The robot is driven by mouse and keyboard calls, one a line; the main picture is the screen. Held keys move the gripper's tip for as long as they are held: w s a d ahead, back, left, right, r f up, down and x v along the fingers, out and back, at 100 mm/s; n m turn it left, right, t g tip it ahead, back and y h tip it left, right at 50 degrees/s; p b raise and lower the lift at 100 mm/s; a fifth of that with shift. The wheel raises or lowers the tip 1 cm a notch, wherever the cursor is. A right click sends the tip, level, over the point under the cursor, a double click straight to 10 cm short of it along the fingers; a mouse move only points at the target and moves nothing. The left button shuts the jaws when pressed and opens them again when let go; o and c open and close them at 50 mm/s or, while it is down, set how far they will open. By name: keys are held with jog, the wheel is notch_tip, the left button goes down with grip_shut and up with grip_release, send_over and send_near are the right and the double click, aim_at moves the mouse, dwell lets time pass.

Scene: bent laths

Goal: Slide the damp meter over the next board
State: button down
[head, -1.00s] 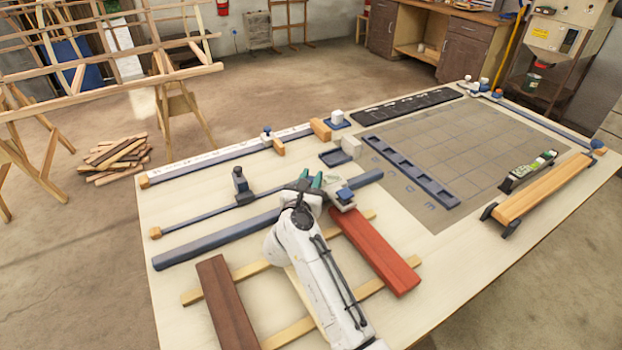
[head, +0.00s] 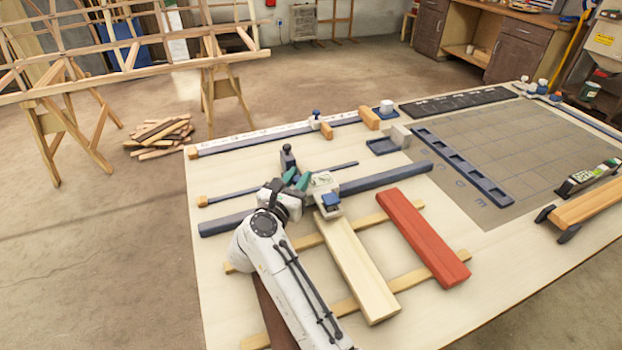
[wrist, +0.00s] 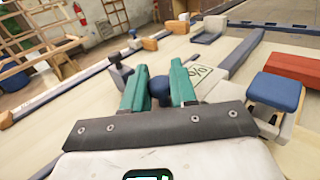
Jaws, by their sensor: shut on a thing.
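The damp meter (head: 322,182) is a pale block with a % face and a blue pad, riding on a long blue rail (head: 390,178). In the head view it stands at the far end of a pale board (head: 355,265); whether its pad touches the board I cannot tell. A red board (head: 423,235) lies to the right; a dark brown board (head: 272,315) is mostly hidden under my arm. My gripper (head: 296,180) is at the meter's left side. In the wrist view its teal fingers (wrist: 160,78) are shut on a dark blue round knob (wrist: 160,92) beside the meter's face (wrist: 198,74).
The boards lie across two wooden strips (head: 385,292). A dark upright slider (head: 288,158) stands on a thin rail just behind my gripper. A white scale rail (head: 260,138) runs along the far edge. A blue slotted rack (head: 460,165) and grey gridded mat (head: 530,140) lie right.

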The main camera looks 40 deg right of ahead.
jog(key=shift+w+a+r, duration=0.1)
jog(key=shift+r, duration=0.15)
jog(key=c, duration=1.3)
grip_release()
jog(key=o, duration=0.3)
jog(key=shift+f, duration=0.1)
jog(key=b+v, duration=0.1)
jog(key=v, duration=0.9)
jog(key=shift+s+a, duration=0.2)
jog(key=shift+a, duration=0.15)
